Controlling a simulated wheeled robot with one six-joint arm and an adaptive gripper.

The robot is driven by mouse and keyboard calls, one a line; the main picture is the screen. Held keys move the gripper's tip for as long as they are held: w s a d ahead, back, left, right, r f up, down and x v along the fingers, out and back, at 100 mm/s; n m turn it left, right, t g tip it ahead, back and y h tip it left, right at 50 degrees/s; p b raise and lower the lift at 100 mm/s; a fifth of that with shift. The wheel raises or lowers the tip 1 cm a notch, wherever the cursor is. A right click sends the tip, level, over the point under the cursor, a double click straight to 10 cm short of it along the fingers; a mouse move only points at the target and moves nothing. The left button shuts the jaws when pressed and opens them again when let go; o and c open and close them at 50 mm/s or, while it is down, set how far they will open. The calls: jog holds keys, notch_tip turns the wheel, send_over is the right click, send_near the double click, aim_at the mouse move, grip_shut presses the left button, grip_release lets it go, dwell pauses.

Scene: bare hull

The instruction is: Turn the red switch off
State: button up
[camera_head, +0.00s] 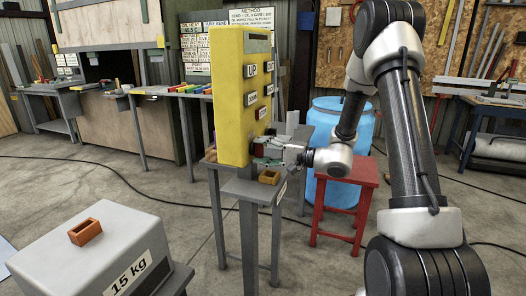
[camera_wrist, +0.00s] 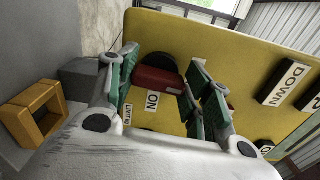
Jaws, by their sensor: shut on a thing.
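A yellow control panel (camera_head: 230,100) stands upright on a grey stand, with labelled buttons on its right-hand face. In the wrist view the panel (camera_wrist: 235,50) fills the middle, and the red switch (camera_wrist: 160,80) sits on it at a dark round mount. A white ON label (camera_wrist: 152,101) is beside the switch. My gripper (camera_wrist: 164,68) has its green-padded fingers on both sides of the red switch and is shut on it. In the head view my gripper (camera_head: 268,156) is at the panel's lower part; the switch is mostly hidden there.
A small yellow hollow block (camera_head: 269,177) lies on the stand's ledge, close beside my gripper. A red stool (camera_head: 345,190) and a blue barrel (camera_head: 326,122) stand to the right behind. A grey 15 kg box (camera_head: 110,245) with an orange block (camera_head: 85,231) is front left. Cables cross the floor.

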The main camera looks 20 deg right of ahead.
jog(key=shift+f+n, duration=0.1)
jog(key=shift+n, duration=0.5)
jog(key=o, duration=1)
jog(key=v, duration=1.2)
